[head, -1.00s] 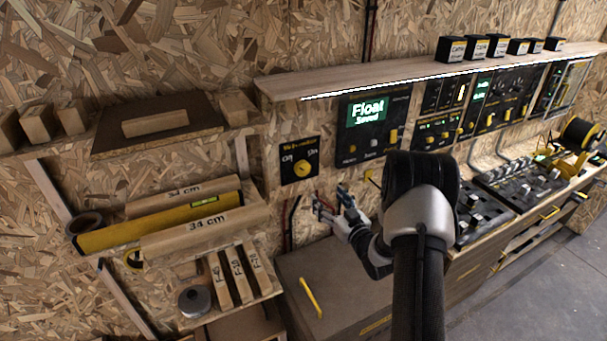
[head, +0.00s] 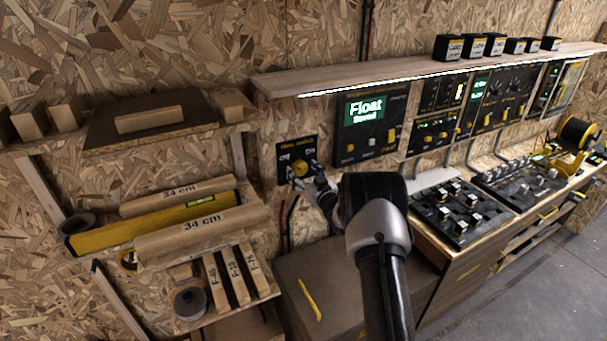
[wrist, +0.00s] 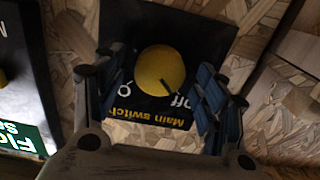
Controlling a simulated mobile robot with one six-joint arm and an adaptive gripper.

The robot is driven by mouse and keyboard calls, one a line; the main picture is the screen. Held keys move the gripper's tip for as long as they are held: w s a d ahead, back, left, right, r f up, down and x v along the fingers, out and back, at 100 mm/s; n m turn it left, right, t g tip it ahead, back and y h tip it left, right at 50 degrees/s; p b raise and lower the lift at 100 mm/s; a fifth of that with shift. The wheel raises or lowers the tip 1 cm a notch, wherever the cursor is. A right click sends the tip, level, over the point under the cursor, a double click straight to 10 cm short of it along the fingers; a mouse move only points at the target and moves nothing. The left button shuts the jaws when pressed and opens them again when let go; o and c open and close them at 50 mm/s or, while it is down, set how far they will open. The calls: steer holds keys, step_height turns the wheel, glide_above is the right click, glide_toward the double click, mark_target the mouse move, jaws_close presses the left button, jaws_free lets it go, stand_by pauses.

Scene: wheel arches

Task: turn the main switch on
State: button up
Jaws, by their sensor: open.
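The main switch is a black panel (head: 283,152) on the chipboard wall with a round yellow knob (head: 300,168). In the wrist view the panel (wrist: 190,30) appears upside down, with the knob (wrist: 158,68) near its middle. A dark mark on the knob points down-right, toward the word "off". My gripper (head: 302,173) is at the panel with its fingers apart. In the wrist view my gripper (wrist: 163,82) is open, with one blue-padded finger on each side of the knob. I cannot tell whether either finger touches it. The other position's label is mostly hidden.
The "Float" display panel (head: 367,127) is just right of the switch. A wooden shelf (head: 420,68) runs above the panels. Boards marked 34 cm (head: 205,222) lie on racks at lower left. A brown cabinet top (head: 335,265) is below my arm.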

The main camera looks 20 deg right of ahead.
steer(key=shift+c, duration=0.5)
steer(key=c, duration=1)
steer(key=shift+o, duration=0.2)
steer(key=m+b, duration=0.1)
steer(key=m, duration=0.3)
steer(key=shift+b, duration=0.3)
steer(key=m, duration=0.4)
steer(key=shift+m, duration=0.3)
steer(key=m, duration=0.9)
steer(key=shift+m, duration=0.3)
